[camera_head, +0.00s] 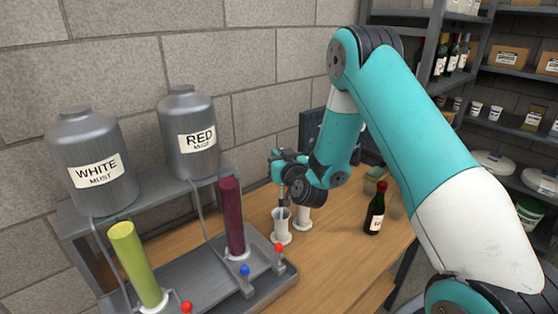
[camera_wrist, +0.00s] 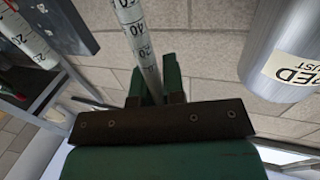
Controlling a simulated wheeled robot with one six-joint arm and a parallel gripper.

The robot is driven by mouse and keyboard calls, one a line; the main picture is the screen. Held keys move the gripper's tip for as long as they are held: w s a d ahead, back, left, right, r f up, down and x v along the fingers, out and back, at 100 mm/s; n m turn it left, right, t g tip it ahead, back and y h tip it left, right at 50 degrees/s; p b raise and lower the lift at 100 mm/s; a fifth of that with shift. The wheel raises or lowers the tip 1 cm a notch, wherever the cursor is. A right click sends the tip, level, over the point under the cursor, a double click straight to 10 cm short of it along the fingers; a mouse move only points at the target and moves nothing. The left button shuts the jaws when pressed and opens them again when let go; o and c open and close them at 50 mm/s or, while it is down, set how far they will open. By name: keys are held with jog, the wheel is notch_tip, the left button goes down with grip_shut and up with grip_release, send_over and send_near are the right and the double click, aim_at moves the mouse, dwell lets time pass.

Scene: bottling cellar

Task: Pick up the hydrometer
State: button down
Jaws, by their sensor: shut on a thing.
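The hydrometer (camera_wrist: 137,38) is a slim pale tube with a dark number scale. In the wrist view it stands between the two green fingers of my gripper (camera_wrist: 154,88), which is shut on it. In the head view my gripper (camera_head: 281,182) is above the wooden bench, over an open pale cylinder (camera_head: 281,228). A thin stem shows from the gripper down to the cylinder's mouth; I cannot tell how far inside it reaches. A second scaled tube with a red line (camera_wrist: 25,38) shows at the left of the wrist view.
A second pale cylinder (camera_head: 301,217) stands close beside the first. A dark bottle (camera_head: 375,211) stands to the right on the bench (camera_head: 325,262). The metal stand (camera_head: 205,293) with yellow and purple tubes is at the left, below the white must tank (camera_head: 97,150) and red must tank (camera_head: 185,115).

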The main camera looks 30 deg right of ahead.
notch_tip(320, 180, up, 17)
jog(key=p, duration=1.5)
jog(key=shift+f, duration=0.2)
jog(key=shift+r, duration=0.1)
